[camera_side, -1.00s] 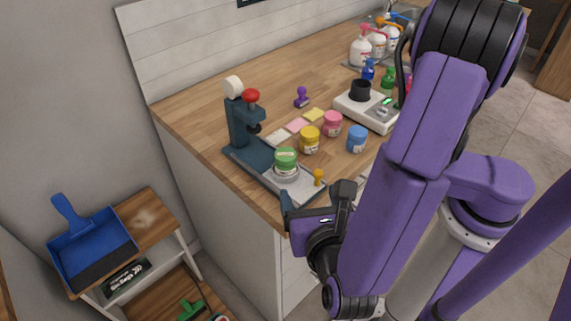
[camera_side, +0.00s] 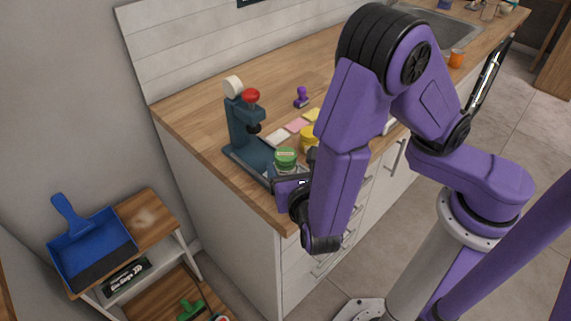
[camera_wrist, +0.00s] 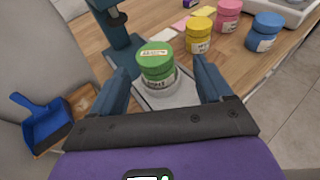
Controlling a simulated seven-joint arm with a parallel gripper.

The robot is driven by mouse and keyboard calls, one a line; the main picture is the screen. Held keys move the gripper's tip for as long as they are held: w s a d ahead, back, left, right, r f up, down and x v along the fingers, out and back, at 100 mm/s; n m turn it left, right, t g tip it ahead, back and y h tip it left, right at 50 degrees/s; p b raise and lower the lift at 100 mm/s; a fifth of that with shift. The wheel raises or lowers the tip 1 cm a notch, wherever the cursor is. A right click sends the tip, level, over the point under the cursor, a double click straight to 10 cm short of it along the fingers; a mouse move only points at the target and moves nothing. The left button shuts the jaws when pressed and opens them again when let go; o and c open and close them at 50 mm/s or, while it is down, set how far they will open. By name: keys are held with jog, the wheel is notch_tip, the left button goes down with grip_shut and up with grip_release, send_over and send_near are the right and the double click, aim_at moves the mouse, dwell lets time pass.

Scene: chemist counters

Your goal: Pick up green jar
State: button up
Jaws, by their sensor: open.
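The green jar (camera_side: 285,158) has a green lid and a pale label band. It stands upright on the light plate of a dark blue press (camera_side: 240,128) near the counter's front left corner. In the wrist view the green jar (camera_wrist: 156,64) is between and just beyond my two fingertips. My gripper (camera_wrist: 162,82) is open, with one dark blue finger on each side of the jar and nothing held. In the side view my gripper (camera_side: 290,178) is low in front of the jar and hides its lower part.
A yellow jar (camera_wrist: 198,36), a pink jar (camera_wrist: 229,15) and a blue jar (camera_wrist: 265,32) stand to the right on the wooden counter. The press column rises behind the green jar. A blue dustpan (camera_side: 92,245) lies on a side shelf at left.

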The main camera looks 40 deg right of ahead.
aim_at(288, 163)
jog(key=shift+a+x, duration=0.15)
jog(key=shift+x, duration=1.15)
jog(key=shift+a+x, duration=0.15)
jog(key=shift+x, duration=1.15)
jog(key=shift+w+f, duration=0.1)
jog(key=shift+w, duration=0.05)
jog(key=c, duration=1.2)
